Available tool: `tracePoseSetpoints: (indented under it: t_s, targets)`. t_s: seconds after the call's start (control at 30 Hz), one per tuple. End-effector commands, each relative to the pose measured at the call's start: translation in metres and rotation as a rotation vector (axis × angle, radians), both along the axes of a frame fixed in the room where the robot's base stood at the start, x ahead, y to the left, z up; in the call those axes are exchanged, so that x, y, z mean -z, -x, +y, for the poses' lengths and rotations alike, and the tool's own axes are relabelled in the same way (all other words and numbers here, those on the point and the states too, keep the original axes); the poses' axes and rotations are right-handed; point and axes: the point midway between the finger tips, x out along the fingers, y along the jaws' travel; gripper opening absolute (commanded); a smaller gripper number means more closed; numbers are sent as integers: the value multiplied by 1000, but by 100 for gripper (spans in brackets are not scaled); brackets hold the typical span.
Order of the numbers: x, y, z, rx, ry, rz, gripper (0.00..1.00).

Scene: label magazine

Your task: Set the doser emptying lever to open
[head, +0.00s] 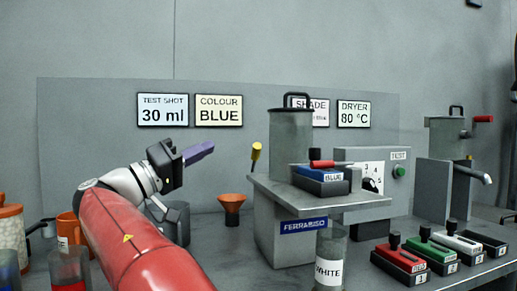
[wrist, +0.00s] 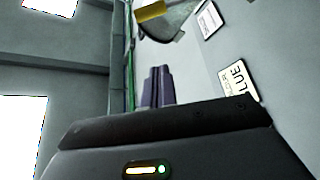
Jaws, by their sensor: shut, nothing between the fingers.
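The doser (head: 280,225) is a grey unit labelled FERRABISO with a lidded hopper (head: 290,140) on top. A short lever with a yellow grip (head: 256,151) stands up, tilted slightly, at the doser's left side. I take it to be the emptying lever; its pivot is not clear. A yellow cylinder, likely the same grip (wrist: 150,12), shows at the top of the wrist view. My gripper (head: 210,148) has purple fingers, also seen in the wrist view (wrist: 158,88). It is shut and empty, left of the yellow grip and apart from it in the picture.
A blue cartridge (head: 322,180) sits on the doser's shelf, with a jar labelled WHITE (head: 331,260) below. A dial box (head: 370,172) with a green button is to the right. An orange funnel (head: 232,206) stands left of the doser. Several cartridges (head: 432,252) lie front right.

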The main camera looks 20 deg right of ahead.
Motion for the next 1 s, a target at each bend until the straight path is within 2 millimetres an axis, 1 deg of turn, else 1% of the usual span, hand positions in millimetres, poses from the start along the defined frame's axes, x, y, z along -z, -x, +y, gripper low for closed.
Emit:
tracePoseSetpoints:
  t_s: [0.07,0.17,0.27,0.6,0.7,0.77,1.0]
  targets:
    - [3,0,4,5,18,32,0]
    - [0,-3,-3,8,20,36,0]
    - [-8,-8,-18,10,19,35,0]
    - [-37,-33,-82,10,18,33,0]
    - [-21,-23,-83,4,17,36,0]
    - [-16,-19,-85,4,17,35,0]
    - [-5,-7,-88,5,18,33,0]
